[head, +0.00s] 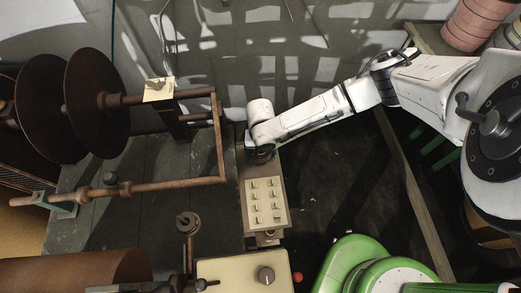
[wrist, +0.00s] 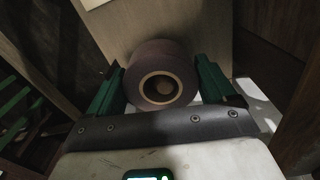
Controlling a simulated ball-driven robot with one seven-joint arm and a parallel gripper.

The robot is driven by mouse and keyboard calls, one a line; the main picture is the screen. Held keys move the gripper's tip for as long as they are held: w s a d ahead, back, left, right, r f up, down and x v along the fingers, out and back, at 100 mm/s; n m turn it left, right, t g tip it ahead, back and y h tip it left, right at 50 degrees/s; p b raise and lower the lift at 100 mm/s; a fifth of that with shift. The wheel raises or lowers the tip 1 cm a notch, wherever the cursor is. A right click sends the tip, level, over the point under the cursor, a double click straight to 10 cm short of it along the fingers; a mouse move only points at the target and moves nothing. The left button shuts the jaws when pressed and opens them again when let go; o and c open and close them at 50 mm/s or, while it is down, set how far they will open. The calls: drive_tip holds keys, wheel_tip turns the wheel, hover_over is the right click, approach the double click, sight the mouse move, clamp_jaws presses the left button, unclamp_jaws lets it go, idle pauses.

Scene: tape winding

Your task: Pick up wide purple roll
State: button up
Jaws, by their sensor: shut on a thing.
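A wide, dark purple-brown roll (wrist: 160,57) with a pale core ring sits between the green fingers of my gripper (wrist: 160,85) in the wrist view. The fingers are shut on it, one at each side. A wooden board lies behind the roll in that view. In the head view my gripper (head: 260,154) is at the far end of a narrow wooden board, just beyond a cream panel. The roll is hidden by my arm there.
The cream panel (head: 266,203) has rows of small pegs. A rusty winding frame (head: 165,185) with large discs (head: 97,93) stands at the left. A cream control box (head: 245,275) with a dark knob is at the front. Pink rolls (head: 475,22) are stacked at top right.

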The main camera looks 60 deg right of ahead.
wheel_tip(320, 180, up, 17)
drive_tip(key=p, duration=0.3)
drive_tip(key=shift+r, duration=0.2)
